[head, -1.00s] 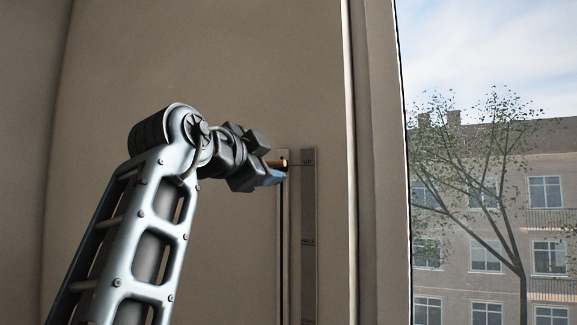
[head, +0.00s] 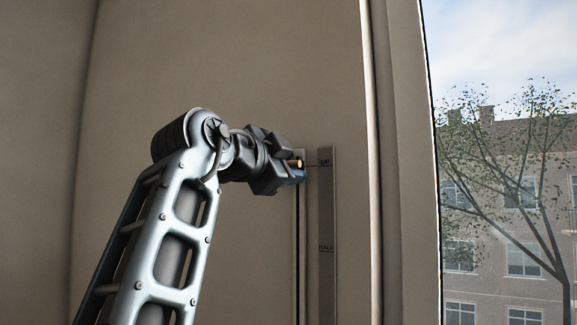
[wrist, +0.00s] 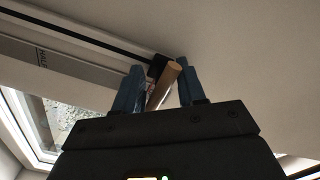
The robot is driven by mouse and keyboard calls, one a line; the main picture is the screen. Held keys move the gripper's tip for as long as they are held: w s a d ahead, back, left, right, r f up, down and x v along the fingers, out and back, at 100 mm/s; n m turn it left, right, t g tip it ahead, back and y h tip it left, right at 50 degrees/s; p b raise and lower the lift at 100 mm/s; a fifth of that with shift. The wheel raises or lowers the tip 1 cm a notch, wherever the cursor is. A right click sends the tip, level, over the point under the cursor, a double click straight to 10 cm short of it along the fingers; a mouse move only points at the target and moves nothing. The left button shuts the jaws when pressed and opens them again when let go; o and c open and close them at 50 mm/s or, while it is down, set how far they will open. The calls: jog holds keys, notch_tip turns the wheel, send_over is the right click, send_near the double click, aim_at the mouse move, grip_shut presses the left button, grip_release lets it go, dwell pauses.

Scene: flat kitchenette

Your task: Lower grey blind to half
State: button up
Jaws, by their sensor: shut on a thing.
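A wooden peg handle (head: 296,163) sticks out from a narrow vertical slot (head: 301,230) in the beige wall, level with the "UP" mark. Beside the slot is a grey scale strip (head: 327,205), marked "UP" near its top and "HALF" lower down. My gripper (head: 298,172) is shut on the peg. In the wrist view the peg (wrist: 166,82) stands between the blue fingers of my gripper (wrist: 160,82), with a dark mount behind it. No blind fabric shows over the visible window (head: 515,150). The lower end of the slot is out of frame.
The wall (head: 210,70) curves around the slot. A protruding window frame (head: 405,150) stands just right of the strip. A tree and a building show outside. The wall below my gripper, along the slot, looks clear.

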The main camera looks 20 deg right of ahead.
aim_at(298, 249)
grip_shut()
notch_tip(298, 249, down, 15)
jog(key=b, duration=1.1)
jog(key=o, duration=0.6)
grip_release()
jog(key=shift+b+v, duration=0.55)
jog(key=shift+v, duration=3.4)
